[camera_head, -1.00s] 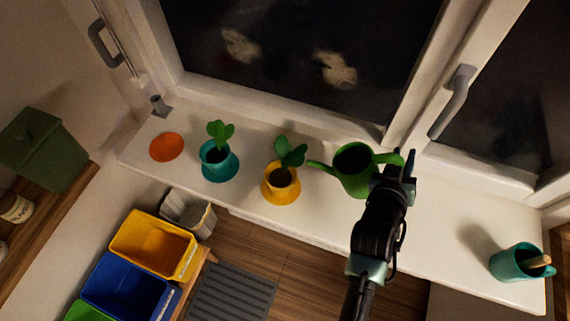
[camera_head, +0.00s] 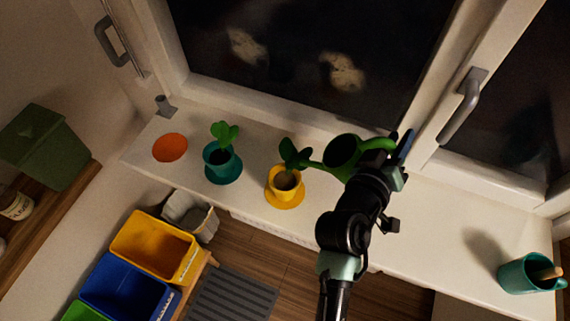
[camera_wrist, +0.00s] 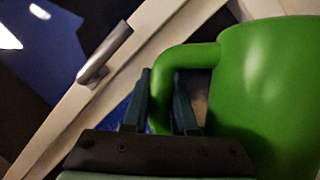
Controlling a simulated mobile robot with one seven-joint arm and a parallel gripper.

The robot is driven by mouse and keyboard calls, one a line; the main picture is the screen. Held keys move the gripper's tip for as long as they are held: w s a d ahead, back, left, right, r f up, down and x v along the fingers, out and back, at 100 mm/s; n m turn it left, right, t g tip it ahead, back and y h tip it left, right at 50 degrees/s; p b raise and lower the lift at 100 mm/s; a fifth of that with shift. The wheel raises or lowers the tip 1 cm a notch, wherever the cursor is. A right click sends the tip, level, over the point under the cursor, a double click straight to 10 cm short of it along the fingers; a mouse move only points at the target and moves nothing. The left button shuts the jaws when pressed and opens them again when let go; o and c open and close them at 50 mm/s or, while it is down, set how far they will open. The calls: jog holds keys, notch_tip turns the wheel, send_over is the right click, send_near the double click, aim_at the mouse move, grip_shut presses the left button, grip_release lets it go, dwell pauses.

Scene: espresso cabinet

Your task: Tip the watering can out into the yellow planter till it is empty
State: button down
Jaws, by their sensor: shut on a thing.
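The green watering can (camera_head: 341,152) is in the head view above the windowsill, its dark opening showing and its spout pointing left toward the yellow planter. The yellow planter (camera_head: 285,188) stands on its saucer with dark soil and a green plant. The spout's tip is close to the plant's leaves; I cannot tell whether anything pours. My gripper (camera_wrist: 165,105) is shut on the can's handle in the wrist view, with the can's body (camera_wrist: 270,90) at right. In the head view my arm hides part of the handle. The can's inside is too dark to judge.
A teal planter (camera_head: 222,167) stands left of the yellow one, with an orange disc (camera_head: 170,148) farther left. A teal mug (camera_head: 527,273) stands at the sill's right end. Window handles (camera_head: 462,105) stick out behind. The sill between can and mug is clear.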

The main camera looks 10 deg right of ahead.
jog(key=shift+n+h, duration=0.6)
jog(key=shift+n, duration=0.3)
jog(key=shift+w+a+r, duration=0.3)
jog(key=shift+a+r, duration=0.3)
jog(key=shift+r, duration=0.3)
jog(key=shift+w+a+r, duration=0.25)
jog(key=shift+a+r, duration=0.3)
jog(key=shift+r, duration=0.35)
jog(key=shift+w+a+r+n, duration=0.2)
jog(key=shift+a+r+n, duration=0.2)
jog(key=shift+a+r, duration=0.15)
jog(key=s+d+f+m+y+b, duration=0.1)
jog(key=d+f+m, duration=0.3)
jog(key=f, duration=0.5)
jog(key=s+d+f+m+y+b, duration=0.1)
jog(key=s+d+f+m+y, duration=0.2)
jog(key=d+f, duration=0.4)
notch_tip(320, 180, down, 3)
jog(key=shift+s+f+m+y, duration=0.2)
jog(key=shift+s+m+y, duration=0.3)
jog(key=shift+m, duration=0.4)
jog(key=shift+w, duration=0.1)
